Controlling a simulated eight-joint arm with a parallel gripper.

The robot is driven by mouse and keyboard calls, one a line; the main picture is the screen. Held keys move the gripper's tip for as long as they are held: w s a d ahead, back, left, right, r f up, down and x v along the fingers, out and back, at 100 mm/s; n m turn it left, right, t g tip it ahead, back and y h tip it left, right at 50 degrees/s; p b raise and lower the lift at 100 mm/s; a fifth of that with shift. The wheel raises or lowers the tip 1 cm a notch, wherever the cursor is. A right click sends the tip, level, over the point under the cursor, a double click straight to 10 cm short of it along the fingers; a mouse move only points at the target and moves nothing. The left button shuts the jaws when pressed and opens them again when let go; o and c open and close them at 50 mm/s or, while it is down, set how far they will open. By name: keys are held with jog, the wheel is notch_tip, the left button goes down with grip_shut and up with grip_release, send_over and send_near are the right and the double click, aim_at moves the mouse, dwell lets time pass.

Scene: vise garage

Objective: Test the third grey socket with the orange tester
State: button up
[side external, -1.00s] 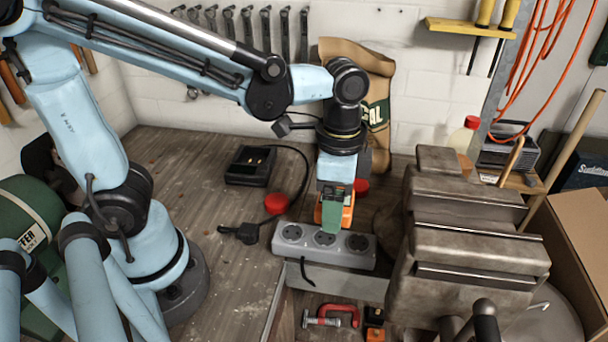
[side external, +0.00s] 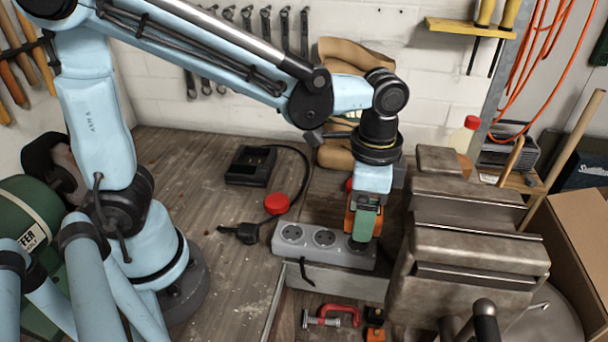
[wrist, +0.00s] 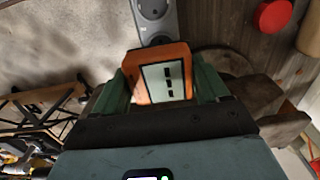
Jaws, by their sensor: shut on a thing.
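The grey power strip (side external: 305,251) lies along the bench's front edge with three round sockets in a row. The left socket (side external: 292,232) and the middle socket (side external: 324,237) are bare. My gripper (side external: 364,224) is shut on the orange tester (side external: 349,222) and holds it upright over the right-hand socket, the third, which is mostly hidden. I cannot tell whether the tester's pins are in it. In the wrist view the tester (wrist: 165,78) sits between the green fingers, its pale face with dark marks showing, and the strip (wrist: 157,22) runs away beyond it.
The large metal vise (side external: 465,230) stands close to the right of my gripper. A red round piece (side external: 277,203), a black plug (side external: 240,233) and a charger (side external: 250,165) lie to the left. A red clamp (side external: 340,314) lies below the front edge.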

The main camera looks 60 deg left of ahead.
aim_at(358, 243)
jog(key=shift+f, duration=2.15)
jog(key=shift+f, duration=0.55)
dwell(0.4)
jog(key=o, duration=1.4)
jog(key=shift+r, duration=6)
jog(key=shift+a, duration=0.1)
